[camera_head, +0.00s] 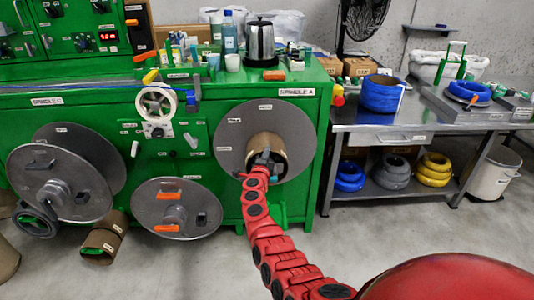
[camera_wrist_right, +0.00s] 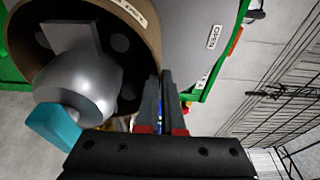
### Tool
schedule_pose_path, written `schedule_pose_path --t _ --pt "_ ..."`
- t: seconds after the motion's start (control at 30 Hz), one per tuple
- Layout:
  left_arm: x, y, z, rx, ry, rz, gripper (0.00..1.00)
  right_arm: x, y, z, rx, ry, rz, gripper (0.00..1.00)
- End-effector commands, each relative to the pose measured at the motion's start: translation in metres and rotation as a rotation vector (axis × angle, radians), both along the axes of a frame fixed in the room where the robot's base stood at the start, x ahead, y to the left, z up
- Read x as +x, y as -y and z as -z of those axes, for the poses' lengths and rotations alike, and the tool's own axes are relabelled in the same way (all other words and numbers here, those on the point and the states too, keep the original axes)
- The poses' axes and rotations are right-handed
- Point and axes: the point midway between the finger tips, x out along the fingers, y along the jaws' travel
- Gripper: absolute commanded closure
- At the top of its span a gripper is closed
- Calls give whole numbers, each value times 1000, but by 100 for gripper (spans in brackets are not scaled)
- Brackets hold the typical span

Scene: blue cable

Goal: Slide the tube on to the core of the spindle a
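Spindle A is a large grey disc (camera_head: 236,128) on the green machine, under the label "SPINDLE A". A brown tube (camera_head: 283,143) stands in front of the disc's centre. In the right wrist view the tube (camera_wrist_right: 140,27) surrounds the grey core (camera_wrist_right: 82,80), which has a teal tip (camera_wrist_right: 55,127). My right gripper (camera_head: 263,160) is at the tube's open front end. In the wrist view its two dark fingers (camera_wrist_right: 162,85) are close together at the tube's wall and appear shut on it. How far the tube is on the core is hidden. My left gripper is not in view.
Another brown tube (camera_head: 104,238) lies on the floor at the left. Spindle C's disc (camera_head: 30,170) and a lower disc (camera_head: 176,225) stand to the left. A metal table (camera_head: 400,127) with cable coils is at the right.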

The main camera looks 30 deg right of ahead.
Motion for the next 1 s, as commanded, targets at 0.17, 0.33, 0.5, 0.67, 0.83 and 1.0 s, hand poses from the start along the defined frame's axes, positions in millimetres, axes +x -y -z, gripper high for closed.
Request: schedule_pose_path --t 0.17,0.33,0.5,0.67,0.83,1.0 --pt "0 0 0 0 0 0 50 0 2 -3 -3 4 1 100" --pt "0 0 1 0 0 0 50 0 2 -3 -3 4 1 100" --pt "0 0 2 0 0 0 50 0 2 0 -3 4 1 100" --pt "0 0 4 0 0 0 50 0 2 3 -4 3 1 100" --pt "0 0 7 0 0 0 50 0 2 7 -3 1 2 100" --pt "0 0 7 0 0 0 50 0 2 9 -2 1 2 100"
